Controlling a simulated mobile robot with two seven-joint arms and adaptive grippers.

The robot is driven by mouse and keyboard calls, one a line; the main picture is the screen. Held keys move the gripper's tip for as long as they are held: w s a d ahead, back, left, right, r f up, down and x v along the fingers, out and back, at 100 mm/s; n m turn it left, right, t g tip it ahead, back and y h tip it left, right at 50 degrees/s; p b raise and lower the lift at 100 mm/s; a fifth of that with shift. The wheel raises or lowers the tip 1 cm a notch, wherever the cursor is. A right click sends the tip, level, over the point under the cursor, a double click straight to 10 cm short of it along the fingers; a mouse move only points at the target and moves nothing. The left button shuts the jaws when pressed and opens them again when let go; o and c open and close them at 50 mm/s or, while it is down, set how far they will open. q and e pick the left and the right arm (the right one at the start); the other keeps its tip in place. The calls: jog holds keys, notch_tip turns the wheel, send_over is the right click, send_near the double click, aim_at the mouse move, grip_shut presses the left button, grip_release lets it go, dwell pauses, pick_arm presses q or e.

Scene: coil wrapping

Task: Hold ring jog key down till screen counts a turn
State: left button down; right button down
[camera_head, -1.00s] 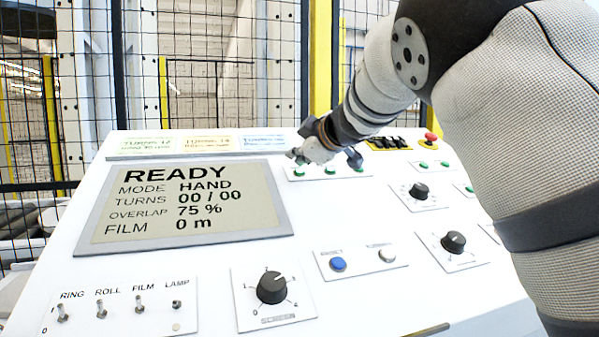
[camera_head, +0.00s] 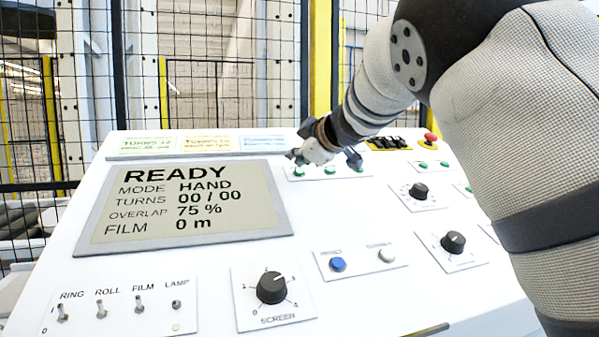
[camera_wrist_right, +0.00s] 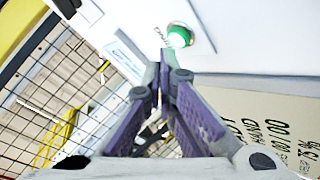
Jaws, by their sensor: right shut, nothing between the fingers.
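The screen (camera_head: 185,203) on the sloped white panel reads READY, MODE HAND, TURNS 00 / 00, OVERLAP 75 %, FILM 0 m. A row of green keys (camera_head: 298,172) sits behind the screen's right corner; I cannot read which is the ring jog key. My right gripper (camera_head: 322,156) is over this row, its tips partly hidden. In the right wrist view its closed fingers (camera_wrist_right: 164,62) hold nothing and point at one green key (camera_wrist_right: 180,36). The tips look close to the key; I cannot tell whether they touch it. My left gripper is out of view.
Toggle switches (camera_head: 101,309), a SCREEN knob (camera_head: 271,287), a blue button (camera_head: 338,264) and a white button (camera_head: 387,255) are nearer. A red knob (camera_head: 431,137) and black switches (camera_head: 388,142) stand right of the gripper. A mesh fence (camera_head: 215,85) is behind.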

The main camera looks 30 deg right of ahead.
jog(key=shift+w+f, duration=0.15)
jog(key=shift+f, duration=0.15)
